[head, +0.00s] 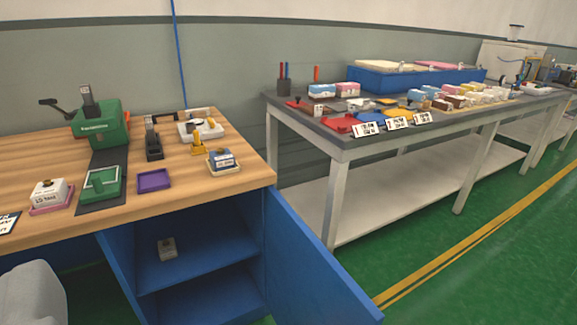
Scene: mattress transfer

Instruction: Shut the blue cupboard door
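The blue cupboard (118,272) stands under the right end of the wooden table. Its door (312,268) is wide open, swung out toward the front right from the cupboard's right side. The door's lower edge is cut off by the frame. Inside are a shelf (205,262) and a lower compartment. No handle shows on the door. My gripper is not in view.
The wooden table (240,185) carries a green machine (100,125), stamps and small trays. A long grey table (337,205) with blocks and cards stands to the right, behind the door. Green floor with a yellow line (480,235) is clear at right. A pale grey shape (33,295) fills the lower left corner.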

